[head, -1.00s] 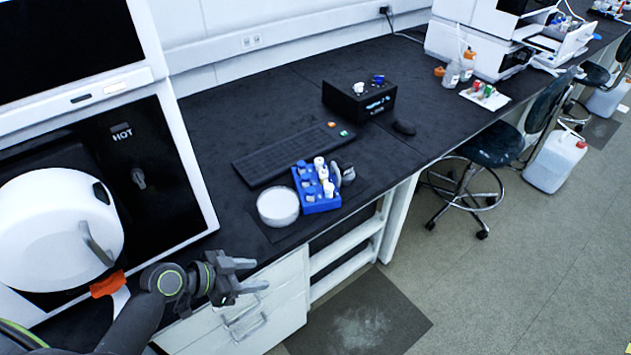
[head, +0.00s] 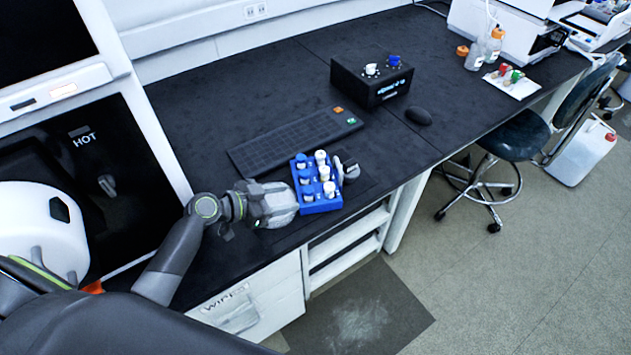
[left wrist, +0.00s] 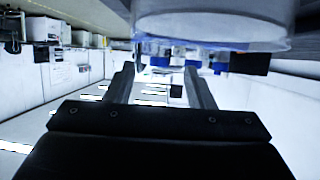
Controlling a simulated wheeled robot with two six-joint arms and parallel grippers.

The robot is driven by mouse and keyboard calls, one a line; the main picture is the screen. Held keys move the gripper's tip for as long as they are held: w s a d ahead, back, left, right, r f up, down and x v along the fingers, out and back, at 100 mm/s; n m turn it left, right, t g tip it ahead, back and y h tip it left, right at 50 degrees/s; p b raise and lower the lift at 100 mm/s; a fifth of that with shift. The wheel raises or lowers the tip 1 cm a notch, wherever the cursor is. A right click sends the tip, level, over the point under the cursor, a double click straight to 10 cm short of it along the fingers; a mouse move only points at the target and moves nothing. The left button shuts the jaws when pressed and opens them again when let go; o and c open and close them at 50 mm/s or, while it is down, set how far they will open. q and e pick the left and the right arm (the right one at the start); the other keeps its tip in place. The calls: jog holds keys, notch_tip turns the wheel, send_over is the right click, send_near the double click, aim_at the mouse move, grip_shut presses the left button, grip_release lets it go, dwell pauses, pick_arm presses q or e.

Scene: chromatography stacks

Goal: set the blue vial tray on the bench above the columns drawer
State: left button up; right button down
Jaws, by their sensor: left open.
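The blue vial tray (head: 322,206) stands upright on the black bench, just in front of the keyboard, with several white- and blue-capped vials in it. My left gripper (head: 290,206) is open and empty at the tray's left side; I cannot tell whether it touches it. In the left wrist view the two fingers (left wrist: 160,70) are spread apart, with blue parts of the tray (left wrist: 160,61) showing beyond them. A drawer front (head: 232,308) with a label like "WIPES" is below; no columns label is readable.
A keyboard (head: 290,142), a black box with knobs (head: 372,80) and a mouse (head: 418,115) lie behind the tray. A small grey object (head: 346,170) is close at its right. A stool (head: 515,138) stands at the right.

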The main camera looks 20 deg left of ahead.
aim_at(301, 201)
pick_arm(q)
jog(key=x, duration=0.5)
jog(key=shift+w+d+f+b, duration=0.15)
jog(key=shift+b, duration=0.25)
jog(key=shift+w+d+f, duration=0.15)
jog(key=shift+w+d, duration=0.05)
jog(key=shift+c, duration=0.2)
grip_shut()
pick_arm(e)
jog(key=shift+w+d+f, duration=0.1)
jog(key=shift+w+f, duration=0.1)
jog(key=shift+w, duration=0.3)
jog(key=shift+w+d+f, duration=0.1)
jog(key=shift+w+f, duration=0.05)
jog(key=shift+w, duration=0.35)
